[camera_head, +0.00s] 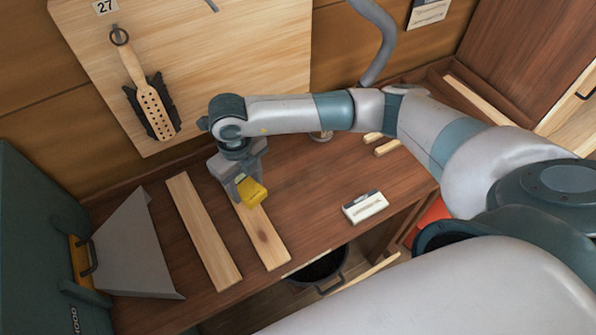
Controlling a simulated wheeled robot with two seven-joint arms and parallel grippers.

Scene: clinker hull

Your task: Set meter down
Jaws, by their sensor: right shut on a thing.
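My right gripper (238,182) reaches in from the right and points down over the wooden bench (310,190). It is shut on a small yellow meter (252,191), partly hidden by the fingers. The meter is over the upper part of a pale plank (263,238); I cannot tell whether it touches the plank. My left gripper does not show.
A second plank (203,232) lies to the left, beside a grey sheet-metal piece (135,250). A small white labelled box (365,207) stands right, near the front edge. A dark bucket (318,270) is below.

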